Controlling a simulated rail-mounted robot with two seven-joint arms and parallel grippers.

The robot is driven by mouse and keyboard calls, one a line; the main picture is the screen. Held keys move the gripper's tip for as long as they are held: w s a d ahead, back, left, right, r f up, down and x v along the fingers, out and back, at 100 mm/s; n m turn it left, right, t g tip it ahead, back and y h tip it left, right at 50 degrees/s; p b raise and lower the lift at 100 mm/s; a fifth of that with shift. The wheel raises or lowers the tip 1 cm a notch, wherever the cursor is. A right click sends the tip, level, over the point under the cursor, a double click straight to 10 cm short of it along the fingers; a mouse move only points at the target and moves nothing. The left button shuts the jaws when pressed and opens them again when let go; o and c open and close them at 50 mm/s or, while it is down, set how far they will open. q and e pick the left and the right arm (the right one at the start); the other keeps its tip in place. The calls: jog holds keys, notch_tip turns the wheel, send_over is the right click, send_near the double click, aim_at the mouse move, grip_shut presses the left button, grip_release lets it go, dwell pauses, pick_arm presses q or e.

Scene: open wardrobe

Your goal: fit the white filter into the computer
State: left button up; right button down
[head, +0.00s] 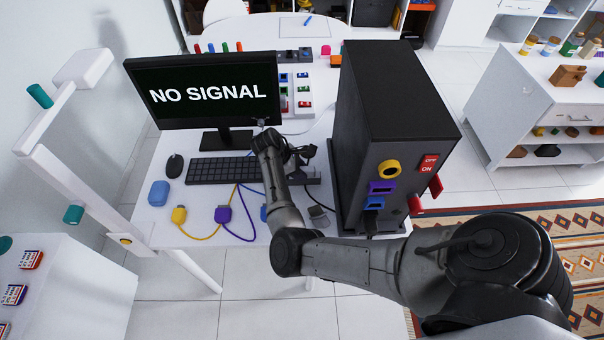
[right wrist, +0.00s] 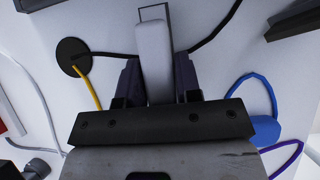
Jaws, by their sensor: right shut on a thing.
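The computer (head: 400,95) is a tall dark tower at the right end of the white desk. Its front has yellow, purple and blue sockets and a red on/off switch (head: 429,163). My right gripper (head: 302,156) is over the desk, between the keyboard and the tower, apart from the tower. In the right wrist view it (right wrist: 156,75) is shut on a pale, narrow block, seemingly the white filter (right wrist: 153,50), which sticks out beyond the dark fingers. In the head view the arm and gripper mostly hide this block. My left gripper is out of view.
A monitor (head: 205,90) reading "NO SIGNAL", a keyboard (head: 215,170) and a mouse (head: 175,165) stand to the left. Yellow, purple and blue plugs with cables lie along the desk's front edge.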

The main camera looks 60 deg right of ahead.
jog(key=c, duration=1.2)
grip_release()
jog(key=shift+o, duration=1.4)
jog(key=p+v, duration=0.2)
jog(key=shift+w+r+p, duration=0.1)
jog(key=shift+r+p, duration=0.25)
jog(key=shift+r, duration=0.05)
jog(key=p+v, duration=0.3)
jog(key=shift+w+a+r, duration=0.15)
jog(key=shift+w+r, duration=0.05)
jog(key=shift+r, duration=0.05)
jog(key=shift+w+a+r, duration=0.1)
jog(key=shift+w+r, duration=0.05)
jog(key=shift+r, duration=0.05)
